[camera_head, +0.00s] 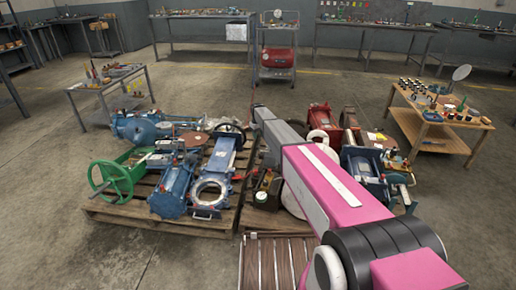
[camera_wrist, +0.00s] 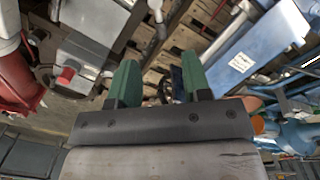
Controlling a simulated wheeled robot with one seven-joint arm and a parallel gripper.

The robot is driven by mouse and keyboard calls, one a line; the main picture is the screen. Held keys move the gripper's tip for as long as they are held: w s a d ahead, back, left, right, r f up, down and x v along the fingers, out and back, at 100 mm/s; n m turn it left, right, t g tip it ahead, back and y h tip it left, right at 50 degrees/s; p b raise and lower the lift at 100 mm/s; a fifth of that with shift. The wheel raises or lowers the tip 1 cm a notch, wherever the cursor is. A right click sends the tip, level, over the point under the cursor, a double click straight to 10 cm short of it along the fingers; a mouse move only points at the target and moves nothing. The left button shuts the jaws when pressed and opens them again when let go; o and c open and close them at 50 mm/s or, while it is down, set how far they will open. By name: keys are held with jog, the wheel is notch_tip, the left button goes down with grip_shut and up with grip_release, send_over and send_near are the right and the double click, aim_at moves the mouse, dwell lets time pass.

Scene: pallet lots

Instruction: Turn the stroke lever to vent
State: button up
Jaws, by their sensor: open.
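My gripper (camera_wrist: 159,70) shows in the wrist view with two green fingers spread apart, open and with nothing held. A dark curved part (camera_wrist: 165,88) shows in the gap between the fingers, farther down; I cannot tell whether it is the stroke lever. A grey box-shaped unit (camera_wrist: 88,55) with a small red part lies left of the fingers. A blue housing (camera_wrist: 262,48) with a white label lies to the right. In the head view my pink arm reaches over the pallets and hides the gripper's fingers. I cannot single out the stroke lever in either view.
A left pallet (camera_head: 150,219) holds blue valves and a green handwheel (camera_head: 112,182). A right pallet beside it carries a red machine (camera_head: 320,118) and other equipment. A wooden table (camera_head: 442,117) stands at right, a metal table (camera_head: 107,84) at left. Bare floor surrounds them.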

jog(key=f, duration=0.3)
jog(key=w+f, duration=0.1)
jog(key=f, duration=0.3)
jog(key=w+f, duration=0.1)
jog(key=f, duration=0.3)
jog(key=shift+a, duration=0.2)
grip_shut()
